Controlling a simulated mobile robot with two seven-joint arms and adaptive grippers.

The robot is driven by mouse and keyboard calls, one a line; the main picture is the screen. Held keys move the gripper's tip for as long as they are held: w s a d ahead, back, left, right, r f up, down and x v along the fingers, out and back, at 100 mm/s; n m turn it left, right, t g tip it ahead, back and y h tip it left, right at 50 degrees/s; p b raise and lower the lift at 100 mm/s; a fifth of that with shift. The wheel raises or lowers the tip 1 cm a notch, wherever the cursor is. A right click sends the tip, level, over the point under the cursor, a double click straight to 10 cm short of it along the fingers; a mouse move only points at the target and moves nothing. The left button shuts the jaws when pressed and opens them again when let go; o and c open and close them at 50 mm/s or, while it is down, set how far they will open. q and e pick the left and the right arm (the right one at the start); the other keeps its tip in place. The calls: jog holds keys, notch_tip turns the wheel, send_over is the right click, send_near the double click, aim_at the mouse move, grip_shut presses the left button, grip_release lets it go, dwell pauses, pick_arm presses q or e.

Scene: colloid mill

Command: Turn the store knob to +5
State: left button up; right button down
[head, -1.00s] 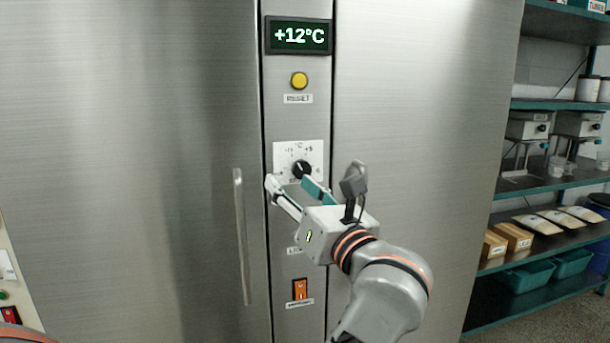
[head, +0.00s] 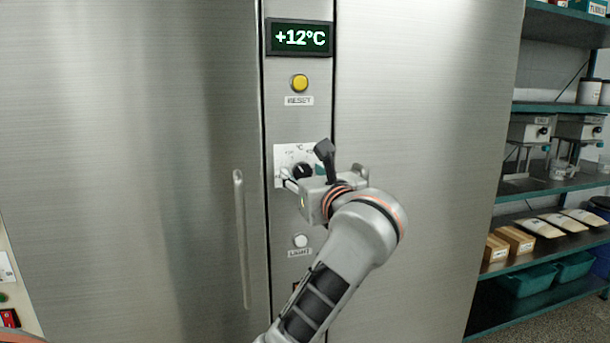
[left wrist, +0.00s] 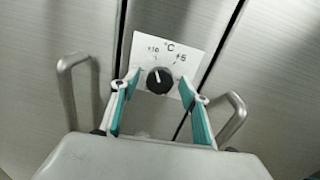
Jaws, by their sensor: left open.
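The store knob (head: 303,170) is a round black dial on a white scale plate (head: 283,153) in the panel between two steel doors. In the left wrist view, the knob (left wrist: 159,81) has a white pointer line aimed up and slightly left, between the +10 and +5 marks. My left gripper (head: 303,174) is open at the knob. In the left wrist view, its fingertips (left wrist: 160,83) lie left and right of the knob with gaps; I cannot tell the depth. The display (head: 300,38) reads +12°C. My right gripper is not in view.
A yellow RESET button (head: 300,83) is above the knob and a white LIGHT button (head: 300,241) below it. A vertical door handle (head: 241,238) stands left of the panel. Shelves (head: 560,108) with goods are at the far right.

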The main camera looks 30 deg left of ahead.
pick_arm(q)
jog(key=c, duration=1.1)
